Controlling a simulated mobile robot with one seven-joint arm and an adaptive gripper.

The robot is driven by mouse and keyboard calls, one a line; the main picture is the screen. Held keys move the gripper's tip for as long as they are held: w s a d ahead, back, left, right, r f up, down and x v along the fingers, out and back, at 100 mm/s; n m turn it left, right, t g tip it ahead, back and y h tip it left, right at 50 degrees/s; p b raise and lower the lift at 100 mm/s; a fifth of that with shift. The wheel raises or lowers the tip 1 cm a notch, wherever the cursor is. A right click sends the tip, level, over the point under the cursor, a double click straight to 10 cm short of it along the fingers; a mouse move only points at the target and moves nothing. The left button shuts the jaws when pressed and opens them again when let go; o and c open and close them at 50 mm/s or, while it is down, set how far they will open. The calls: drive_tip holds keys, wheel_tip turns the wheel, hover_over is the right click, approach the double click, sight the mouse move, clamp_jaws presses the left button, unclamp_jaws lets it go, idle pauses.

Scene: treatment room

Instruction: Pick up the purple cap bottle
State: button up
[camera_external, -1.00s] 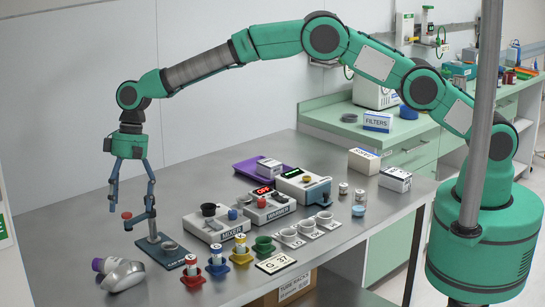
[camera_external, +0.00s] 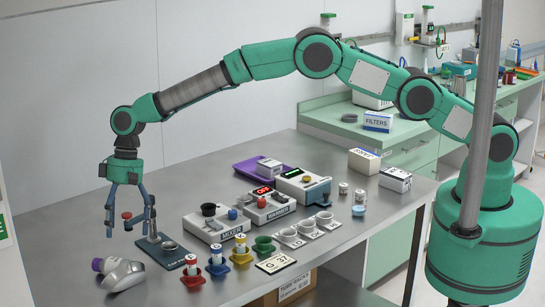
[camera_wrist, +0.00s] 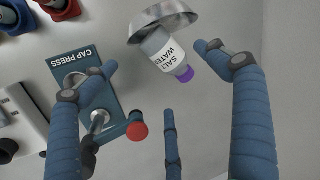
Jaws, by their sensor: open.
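The purple cap bottle (camera_wrist: 162,48) lies on its side in the wrist view, labelled "SALT WATER", with its purple cap (camera_wrist: 184,75) toward the gripper and its base end at a metal bowl (camera_wrist: 150,20). In the external view its purple cap (camera_external: 97,264) shows at the table's front left, beside the bowl (camera_external: 125,276). My gripper (camera_external: 128,226) is open and empty, pointing down, above and behind the bottle. In the wrist view the bottle shows between and beyond the spread fingers.
The cap press (camera_external: 168,250), with a red knob on its lever, stands right beside the gripper. Red (camera_external: 193,272), blue (camera_external: 217,264) and yellow (camera_external: 241,254) holders with vials stand to the right of the bottle. A mixer (camera_external: 216,226) is behind them. The table left of the bottle is clear.

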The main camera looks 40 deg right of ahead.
sight(121, 261)
drive_tip(key=shift+x, duration=2.5)
drive_tip(key=shift+f, duration=0.1)
drive_tip(key=shift+b+x, duration=0.65)
drive_tip(key=shift+x, duration=1.85)
drive_tip(key=shift+c, duration=0.3)
drive_tip(key=c, duration=1.6)
drive_tip(key=shift+r+p, duration=0.65)
drive_tip(key=shift+r, duration=4.35)
